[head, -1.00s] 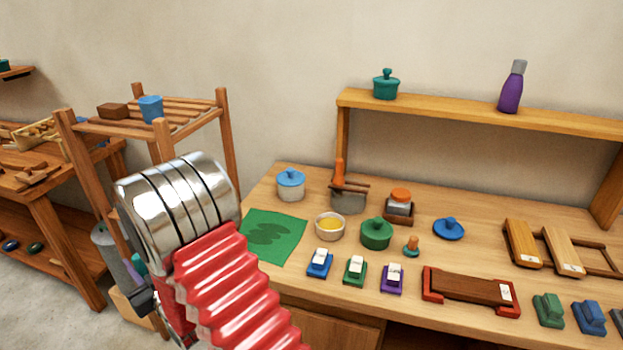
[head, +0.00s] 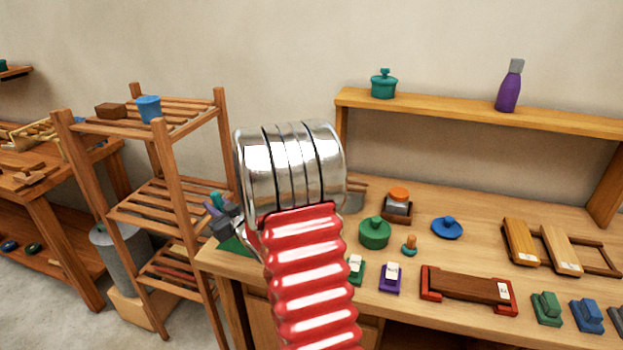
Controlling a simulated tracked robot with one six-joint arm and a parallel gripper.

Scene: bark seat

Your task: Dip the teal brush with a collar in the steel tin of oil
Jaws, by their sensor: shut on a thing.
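My gripper (head: 226,216) is at the left end of the workbench, partly hidden by my own arm. It is shut on the teal brush (head: 216,199), whose teal part sticks up above the jaws. The brush's collar and bristles cannot be made out. A grey metal tin (head: 354,203), which looks like the steel tin, stands at the back of the bench, to the right of my gripper. My arm hides most of it, and its contents cannot be seen.
A green mat (head: 236,246) lies below my gripper on the bench (head: 470,215). A slatted wooden rack (head: 172,190) stands left of the bench.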

